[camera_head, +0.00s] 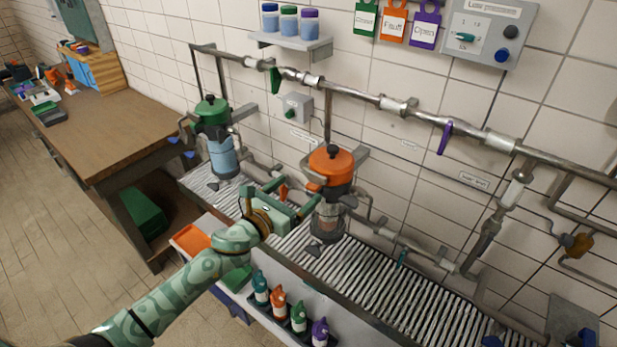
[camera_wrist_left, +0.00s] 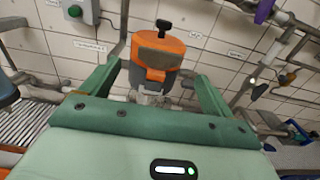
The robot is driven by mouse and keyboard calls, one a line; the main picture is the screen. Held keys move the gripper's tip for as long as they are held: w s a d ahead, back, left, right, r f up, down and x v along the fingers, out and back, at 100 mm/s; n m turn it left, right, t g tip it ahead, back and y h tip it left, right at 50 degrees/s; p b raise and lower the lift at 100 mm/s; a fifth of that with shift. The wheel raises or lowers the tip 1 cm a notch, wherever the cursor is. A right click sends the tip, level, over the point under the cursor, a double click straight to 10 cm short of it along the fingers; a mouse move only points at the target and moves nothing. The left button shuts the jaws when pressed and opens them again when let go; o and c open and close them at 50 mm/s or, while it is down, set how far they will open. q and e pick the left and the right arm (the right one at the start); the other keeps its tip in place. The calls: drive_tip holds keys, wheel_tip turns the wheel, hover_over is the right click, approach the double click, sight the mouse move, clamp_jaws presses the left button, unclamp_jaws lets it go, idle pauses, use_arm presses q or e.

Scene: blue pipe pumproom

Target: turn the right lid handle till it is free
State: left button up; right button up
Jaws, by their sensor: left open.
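The right housing has an orange lid (camera_head: 331,168) with a black handle (camera_head: 333,150) on top, over a clear lower bowl (camera_head: 327,226). In the left wrist view the orange lid (camera_wrist_left: 158,55) and its black handle (camera_wrist_left: 165,26) stand beyond my fingers. My left gripper (camera_head: 298,193) is open and empty, left of and slightly below the orange lid, apart from the handle. Its two green fingers (camera_wrist_left: 157,72) frame the lid's lower part in the left wrist view. The left housing has a green lid (camera_head: 211,108). My right gripper is not in view.
A pipe with a green lever (camera_head: 275,80) and a purple lever (camera_head: 445,137) runs along the tiled wall behind. A grated drain (camera_head: 375,285) lies below. Several small bottles (camera_head: 279,301) stand at the front edge. A wooden bench (camera_head: 110,125) is at the left.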

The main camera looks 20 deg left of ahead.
sight(314, 177)
use_arm(q)
drive_tip(key=x, duration=0.5)
drive_tip(key=shift+w+d, duration=0.15)
drive_tip(key=shift+w, duration=0.2)
drive_tip(key=c, duration=1)
drive_tip(key=shift+s+d+f+n+y, duration=0.1)
drive_tip(key=shift+d+n+y, duration=0.1)
drive_tip(key=shift+n+y, duration=0.3)
drive_tip(key=n+y, duration=0.1)
drive_tip(key=n+t+y+b, duration=0.1)
drive_tip(key=y, duration=0.1)
drive_tip(key=shift+d+y, duration=0.2)
drive_tip(key=shift+y, duration=0.1)
drive_tip(key=n+y+b, duration=0.1)
drive_tip(key=y, duration=0.1)
drive_tip(key=shift+n+y, duration=0.3)
